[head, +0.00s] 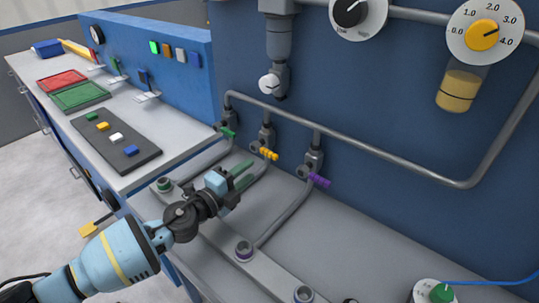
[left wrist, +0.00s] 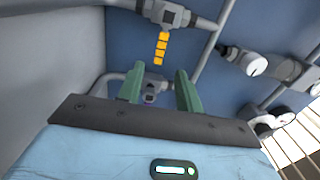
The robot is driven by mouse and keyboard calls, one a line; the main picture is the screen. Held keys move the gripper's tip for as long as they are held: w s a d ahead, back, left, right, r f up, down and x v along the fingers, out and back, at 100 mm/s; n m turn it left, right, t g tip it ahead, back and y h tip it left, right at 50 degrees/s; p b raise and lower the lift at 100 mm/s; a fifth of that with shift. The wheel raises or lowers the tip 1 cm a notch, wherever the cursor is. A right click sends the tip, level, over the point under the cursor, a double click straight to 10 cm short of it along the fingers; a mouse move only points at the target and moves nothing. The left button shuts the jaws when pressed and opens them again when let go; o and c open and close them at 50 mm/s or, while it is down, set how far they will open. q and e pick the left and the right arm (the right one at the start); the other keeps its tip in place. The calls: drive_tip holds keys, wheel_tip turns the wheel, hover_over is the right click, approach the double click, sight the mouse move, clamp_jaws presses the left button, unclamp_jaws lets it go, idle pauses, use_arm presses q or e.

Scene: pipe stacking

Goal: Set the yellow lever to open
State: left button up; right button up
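The yellow lever (head: 269,154) sits on the middle one of three pipe valves at the foot of the blue wall. It slants down to the right in the head view. In the left wrist view the yellow lever (left wrist: 161,47) lies ahead of the fingertips, beyond them and apart from them. My left gripper (head: 246,175) has green fingers, just in front of and below the yellow lever. In the left wrist view my left gripper (left wrist: 158,77) has its fingers spread with nothing held. My right gripper is not in view.
A green lever (head: 228,132) is left of the yellow one and a purple lever (head: 319,180) right of it. A grey pipe (head: 370,155) runs above them. The grey bench (head: 350,235) is clear at right centre.

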sight(269, 156)
use_arm(q)
drive_tip(key=b+x, duration=0.1)
drive_tip(key=x, duration=0.5)
drive_tip(key=shift+f, duration=0.15)
drive_tip(key=shift+w+d, duration=0.3)
drive_tip(key=shift+w+d+b, duration=0.2)
drive_tip(key=shift+w+b, duration=0.1)
drive_tip(key=shift+w, duration=0.05)
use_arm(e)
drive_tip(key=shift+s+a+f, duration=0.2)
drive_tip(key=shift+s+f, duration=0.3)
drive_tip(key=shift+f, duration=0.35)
use_arm(q)
clamp_jaws()
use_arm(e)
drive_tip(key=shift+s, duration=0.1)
